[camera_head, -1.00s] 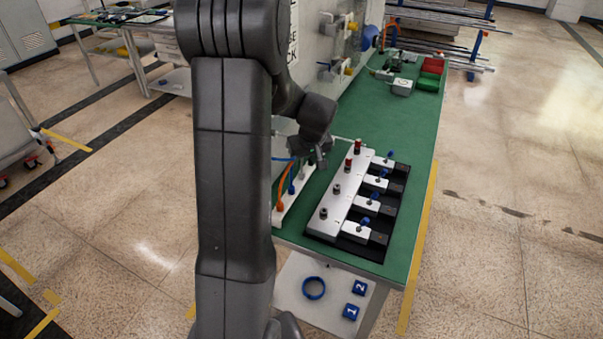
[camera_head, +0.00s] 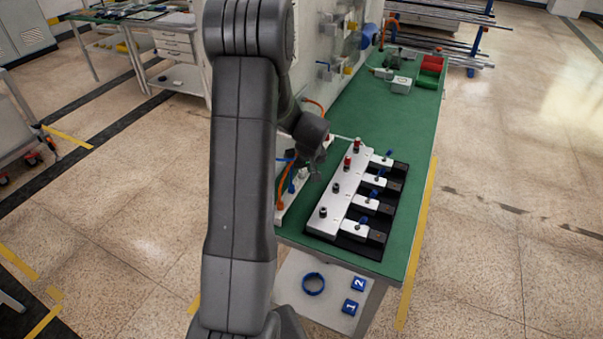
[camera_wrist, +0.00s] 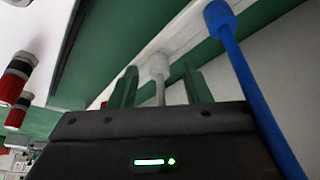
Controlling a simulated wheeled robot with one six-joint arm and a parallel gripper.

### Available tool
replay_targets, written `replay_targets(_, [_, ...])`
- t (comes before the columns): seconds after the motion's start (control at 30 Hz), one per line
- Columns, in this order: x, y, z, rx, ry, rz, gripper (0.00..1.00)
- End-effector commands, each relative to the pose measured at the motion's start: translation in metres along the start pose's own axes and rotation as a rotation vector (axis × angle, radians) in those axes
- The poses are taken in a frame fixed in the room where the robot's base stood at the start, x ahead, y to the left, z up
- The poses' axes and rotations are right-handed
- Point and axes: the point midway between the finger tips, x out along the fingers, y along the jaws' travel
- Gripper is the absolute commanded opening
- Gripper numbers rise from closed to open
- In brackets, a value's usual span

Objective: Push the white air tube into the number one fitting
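The white air tube (camera_wrist: 159,88) stands with its white end in a pale holder strip in the wrist view. My gripper (camera_wrist: 160,82) has its two fingers apart, one on each side of the white tube, with gaps visible. In the head view my gripper (camera_head: 317,168) is low beside the holder strip (camera_head: 281,214), left of the white fitting block (camera_head: 350,196). The block carries a row of fittings: two have red tops (camera_head: 348,162), and two nearer ones are bare metal (camera_head: 323,212). Their number markings are too small to read.
A blue tube (camera_wrist: 240,75) stands close right of my gripper. An orange tube (camera_head: 281,193) is also at the strip. Black bays with white blocks and blue-handled parts (camera_head: 362,222) flank the fitting block. Blue 1 (camera_head: 350,307) and 2 tags lie below.

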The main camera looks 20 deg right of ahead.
Motion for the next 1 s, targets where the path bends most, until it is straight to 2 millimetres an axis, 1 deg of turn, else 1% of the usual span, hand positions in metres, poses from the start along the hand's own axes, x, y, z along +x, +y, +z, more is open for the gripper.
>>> replay_targets(0.03, [0.0,0.0,0.0,0.0,0.0,0.0,0.36])
replay_targets(0.17, [0.0,0.0,0.0,0.0,0.0,0.0,0.1])
replay_targets(0.2, [0.0,0.0,0.0,0.0,0.0,0.0,0.02])
replay_targets(0.23, [0.0,0.0,0.0,0.0,0.0,0.0,0.0])
replay_targets(0.47, [-0.001,0.0,0.0,0.0,0.0,0.0,0.0])
replay_targets(0.57, [-0.004,0.0,-0.002,-0.001,0.001,0.0,0.0])
replay_targets(0.67, [-0.013,0.0,-0.006,-0.002,0.004,0.001,0.0])
replay_targets(0.77, [-0.028,0.0,-0.012,-0.002,0.005,0.002,0.0])
replay_targets(1.0, [-0.068,0.0,-0.029,-0.003,0.005,0.001,0.0])
